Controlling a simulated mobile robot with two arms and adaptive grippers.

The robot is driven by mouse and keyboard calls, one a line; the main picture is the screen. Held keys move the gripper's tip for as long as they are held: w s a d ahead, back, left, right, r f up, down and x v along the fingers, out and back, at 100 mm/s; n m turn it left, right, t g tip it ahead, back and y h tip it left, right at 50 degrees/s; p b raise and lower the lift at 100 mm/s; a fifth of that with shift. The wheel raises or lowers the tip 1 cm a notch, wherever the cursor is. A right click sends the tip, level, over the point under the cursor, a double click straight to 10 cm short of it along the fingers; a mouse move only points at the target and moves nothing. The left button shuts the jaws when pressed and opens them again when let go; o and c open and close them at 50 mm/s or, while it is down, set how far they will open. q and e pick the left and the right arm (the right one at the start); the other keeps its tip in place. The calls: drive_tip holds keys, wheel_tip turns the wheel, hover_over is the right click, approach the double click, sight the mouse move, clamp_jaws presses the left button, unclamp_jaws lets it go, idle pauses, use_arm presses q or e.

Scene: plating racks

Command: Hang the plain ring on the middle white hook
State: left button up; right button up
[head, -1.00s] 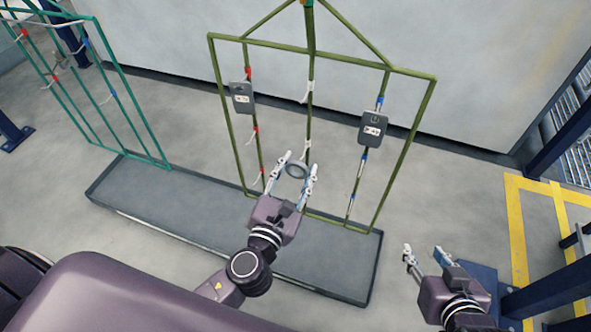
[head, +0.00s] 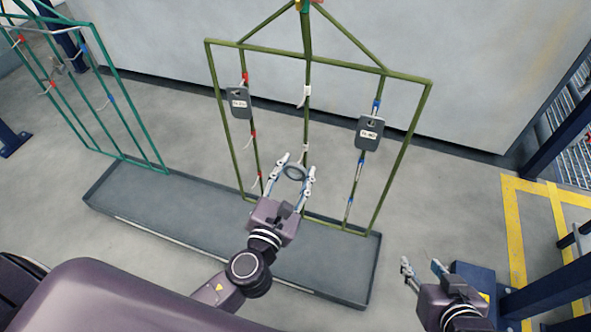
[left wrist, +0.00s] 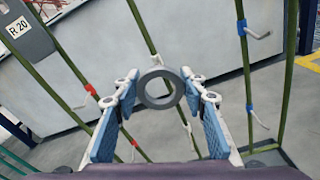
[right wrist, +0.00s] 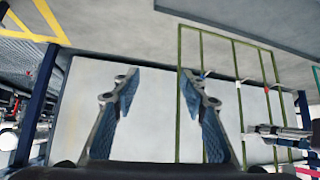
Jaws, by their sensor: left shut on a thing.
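The plain grey ring (head: 294,172) is held between the fingertips of my left gripper (head: 295,174), in front of the olive rack's middle bar. In the left wrist view the ring (left wrist: 143,89) hangs across the fingertips, and a white hook (left wrist: 156,60) on the middle bar shows just above it. In the head view, white hooks show on the middle bar above the ring, an upper one (head: 305,95) and a lower one (head: 305,151). I cannot tell whether the ring touches the bar. My right gripper (head: 422,268) is open and empty, away to the right of the rack.
The olive rack (head: 421,122) carries two grey tags, left (head: 238,103) and right (head: 369,133), with red and blue hooks on its side bars. A grey tray (head: 190,224) lies beneath. A green rack (head: 134,110) stands left.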

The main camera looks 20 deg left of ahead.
sight(305, 154)
use_arm(q)
drive_tip(key=shift+w, duration=0.15)
use_arm(e)
drive_tip(key=shift+s+d+f+g, duration=0.25)
drive_tip(key=shift+s+f, duration=0.15)
drive_tip(key=shift+s, duration=0.2)
drive_tip(key=shift+s+d+f+g, duration=0.15)
drive_tip(key=shift+s+f+g, duration=0.1)
drive_tip(key=shift+s+f, duration=0.25)
drive_tip(key=shift+s+r, duration=0.1)
use_arm(q)
drive_tip(key=shift+w, duration=0.1)
use_arm(e)
drive_tip(key=shift+d, duration=0.1)
use_arm(q)
drive_tip(key=shift+w+p, duration=0.35)
drive_tip(key=shift+w, duration=0.4)
use_arm(e)
drive_tip(key=shift+s+d+f+g+h, duration=0.15)
drive_tip(key=shift+s+f+g, duration=0.15)
drive_tip(key=shift+s, duration=0.25)
drive_tip(key=shift+s+d+f+g+h, duration=0.1)
drive_tip(key=shift+s+d+f+g, duration=0.15)
drive_tip(key=shift+s, duration=0.25)
drive_tip(key=shift+s+d+f+g+h, duration=0.15)
drive_tip(key=shift+s+f+g, duration=0.15)
drive_tip(key=shift+s, duration=0.25)
